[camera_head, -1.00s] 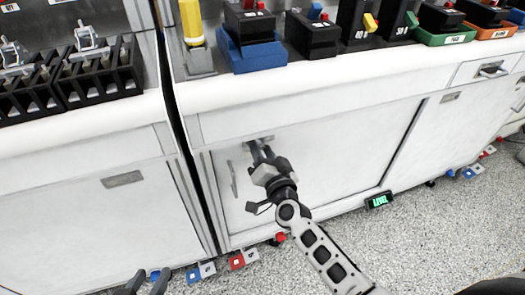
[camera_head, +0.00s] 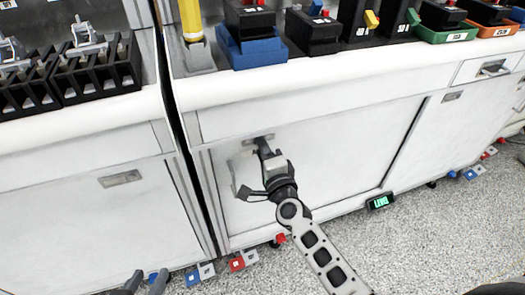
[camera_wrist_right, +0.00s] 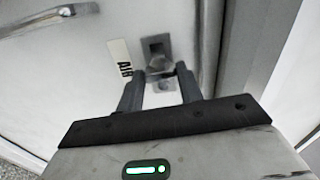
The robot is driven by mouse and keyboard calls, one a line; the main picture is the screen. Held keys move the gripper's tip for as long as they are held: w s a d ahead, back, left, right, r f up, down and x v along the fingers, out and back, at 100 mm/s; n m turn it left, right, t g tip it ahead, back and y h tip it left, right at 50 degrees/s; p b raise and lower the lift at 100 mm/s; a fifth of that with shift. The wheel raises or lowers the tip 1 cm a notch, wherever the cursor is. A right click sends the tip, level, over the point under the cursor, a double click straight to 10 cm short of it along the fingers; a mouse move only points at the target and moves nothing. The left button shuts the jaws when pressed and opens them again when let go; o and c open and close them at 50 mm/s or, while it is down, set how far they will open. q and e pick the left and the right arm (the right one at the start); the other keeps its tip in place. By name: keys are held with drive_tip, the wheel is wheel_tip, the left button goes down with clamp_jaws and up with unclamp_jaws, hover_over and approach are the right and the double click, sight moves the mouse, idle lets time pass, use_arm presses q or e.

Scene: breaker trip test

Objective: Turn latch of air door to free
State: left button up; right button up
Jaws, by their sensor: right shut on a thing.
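The air door (camera_head: 335,165) is a white cabinet door in the head view. Its label, reading AIR (camera_wrist_right: 122,62), shows in the right wrist view. The latch (camera_wrist_right: 158,64) is a small grey metal knob on a dark square plate (camera_wrist_right: 156,44) beside the label. My right gripper (camera_wrist_right: 160,80) is shut on the latch, one finger on each side; the fingertips partly hide it. In the head view my right gripper (camera_head: 262,146) reaches the door's upper left. My left gripper (camera_head: 145,281) is at the bottom edge, partly cut off, its fingers apart and empty.
A bar handle (camera_head: 238,186) stands out from the door just left of my right wrist. The counter (camera_head: 330,75) above carries several coloured blocks. A cabinet (camera_head: 90,205) stands to the left across a narrow dark gap. Red and blue pieces lie along the floor.

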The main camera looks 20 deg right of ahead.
drive_tip(key=shift+m, duration=0.4)
drive_tip(key=o, duration=1)
drive_tip(key=s, duration=1.6)
drive_tip(key=shift+d, duration=0.25)
